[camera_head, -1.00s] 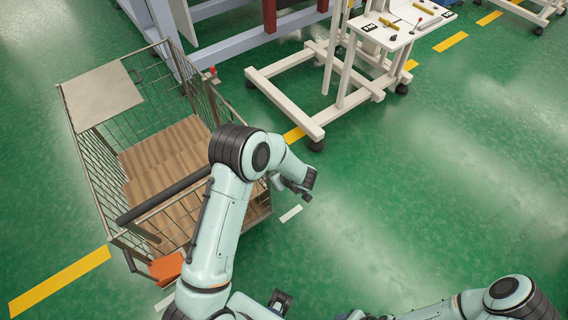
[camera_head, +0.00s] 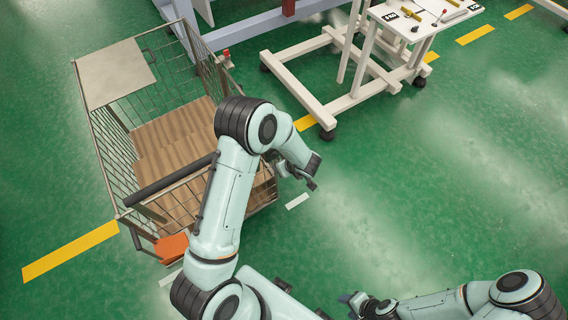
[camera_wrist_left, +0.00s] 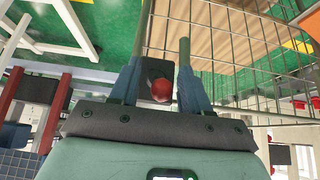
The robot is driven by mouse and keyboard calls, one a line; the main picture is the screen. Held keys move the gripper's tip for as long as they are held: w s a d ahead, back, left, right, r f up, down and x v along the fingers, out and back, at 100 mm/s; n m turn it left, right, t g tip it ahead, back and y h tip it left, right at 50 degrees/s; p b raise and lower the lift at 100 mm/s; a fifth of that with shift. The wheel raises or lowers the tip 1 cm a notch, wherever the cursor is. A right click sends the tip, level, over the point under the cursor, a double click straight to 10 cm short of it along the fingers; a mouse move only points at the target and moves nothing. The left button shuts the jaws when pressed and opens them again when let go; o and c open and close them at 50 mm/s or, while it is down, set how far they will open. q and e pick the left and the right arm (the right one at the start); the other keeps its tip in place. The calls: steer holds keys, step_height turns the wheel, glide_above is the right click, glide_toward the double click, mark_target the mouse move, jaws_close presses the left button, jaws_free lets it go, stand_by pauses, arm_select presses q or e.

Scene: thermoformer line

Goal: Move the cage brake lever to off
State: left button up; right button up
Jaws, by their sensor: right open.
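The wire cage cart (camera_head: 150,197) stands at the left, with wooden boards inside. A small red knob (camera_head: 226,53) sits on its far right corner and looks like the brake lever's end. In the left wrist view the red knob (camera_wrist_left: 161,90) shows between my left fingers, in front of a dark plate; I cannot tell its lever's position. My left gripper (camera_head: 299,177) is beside the cage's right side, well apart from the knob in the head view. In the wrist view its fingers (camera_wrist_left: 160,80) are parted. My right gripper (camera_head: 353,301) is open and empty, low over the floor.
A white wheeled frame (camera_head: 300,93) with a small tool-topped table (camera_head: 425,14) stands at the upper right. A blue-grey machine frame (camera_head: 250,28) is behind the cage. An orange part (camera_head: 172,248) is at the cage's near end. Green floor at the right is clear.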

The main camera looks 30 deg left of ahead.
arm_select(q)
steer(key=shift+r, duration=0.1)
steer(key=p+v, duration=0.2)
steer(key=v, duration=1.1)
steer(key=shift+p, duration=0.3)
arm_select(e)
steer(key=w+r, duration=0.3)
steer(key=shift+w+r, duration=0.25)
arm_select(q)
steer(key=shift+d, duration=0.15)
